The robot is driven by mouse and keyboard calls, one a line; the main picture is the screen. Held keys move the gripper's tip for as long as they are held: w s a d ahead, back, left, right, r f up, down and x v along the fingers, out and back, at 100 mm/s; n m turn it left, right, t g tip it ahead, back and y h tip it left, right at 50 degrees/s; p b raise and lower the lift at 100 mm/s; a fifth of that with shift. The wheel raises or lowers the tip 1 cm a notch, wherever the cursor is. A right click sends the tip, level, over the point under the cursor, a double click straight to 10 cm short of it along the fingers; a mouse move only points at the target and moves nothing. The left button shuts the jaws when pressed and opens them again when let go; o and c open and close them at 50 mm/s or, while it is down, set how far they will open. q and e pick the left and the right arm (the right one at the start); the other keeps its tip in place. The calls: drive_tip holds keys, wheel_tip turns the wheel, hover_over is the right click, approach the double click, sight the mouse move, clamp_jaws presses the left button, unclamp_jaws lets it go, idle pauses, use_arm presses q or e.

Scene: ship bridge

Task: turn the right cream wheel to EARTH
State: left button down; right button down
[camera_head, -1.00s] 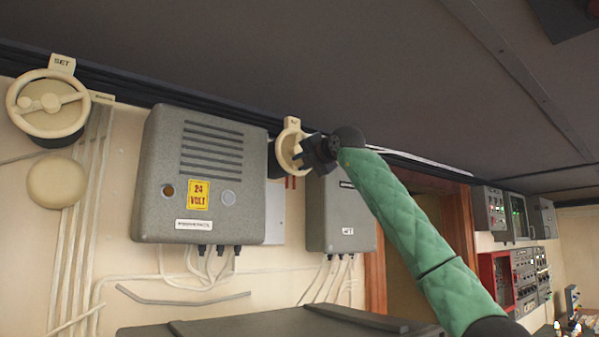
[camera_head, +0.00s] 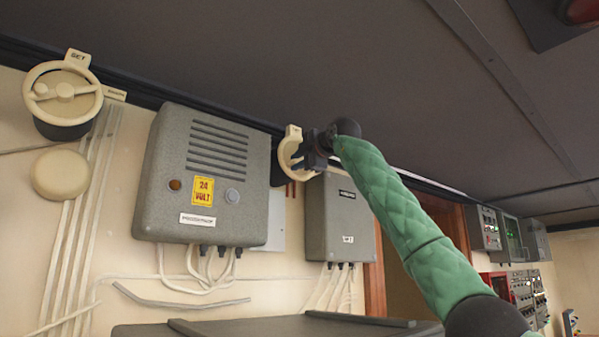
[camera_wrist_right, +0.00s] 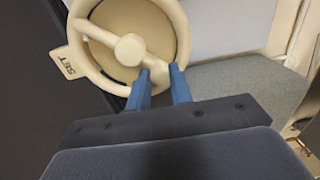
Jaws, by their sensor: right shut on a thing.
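The right cream wheel (camera_head: 284,157) is on the wall under the dark ceiling edge, partly hidden by my right gripper (camera_head: 308,155). In the right wrist view the wheel (camera_wrist_right: 82,52) shows a round rim, a central hub and a bar across it. A tab marked SET (camera_wrist_right: 67,64) sticks out beside its rim. The blue fingers of my right gripper (camera_wrist_right: 160,86) are shut on the bar near the rim, one finger on each side. No EARTH mark is readable. My left gripper is not in view.
A second cream wheel (camera_head: 62,92) with a SET tab is at the far left, above a round cream cover (camera_head: 60,174). A grey 24 VOLT box (camera_head: 200,180) and a smaller grey box (camera_head: 340,220) flank the right wheel below. The dark ceiling (camera_head: 330,60) is close above.

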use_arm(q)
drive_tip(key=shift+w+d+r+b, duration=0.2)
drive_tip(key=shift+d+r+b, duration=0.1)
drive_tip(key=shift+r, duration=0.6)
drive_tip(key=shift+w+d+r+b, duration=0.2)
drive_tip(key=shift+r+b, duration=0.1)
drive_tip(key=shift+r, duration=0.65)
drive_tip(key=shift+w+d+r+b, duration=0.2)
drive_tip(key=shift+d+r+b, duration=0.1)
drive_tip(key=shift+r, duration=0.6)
use_arm(e)
drive_tip(key=shift+s+a+r+m, duration=0.1)
drive_tip(key=shift+a+r+m, duration=0.1)
drive_tip(key=shift+m, duration=0.6)
drive_tip(key=shift+s+a+r+m, duration=0.1)
drive_tip(key=shift+r+m, duration=0.1)
drive_tip(key=shift+m, duration=0.6)
drive_tip(key=c, duration=1.3)
unclamp_jaws()
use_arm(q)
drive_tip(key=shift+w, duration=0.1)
use_arm(e)
drive_tip(key=shift+o, duration=0.2)
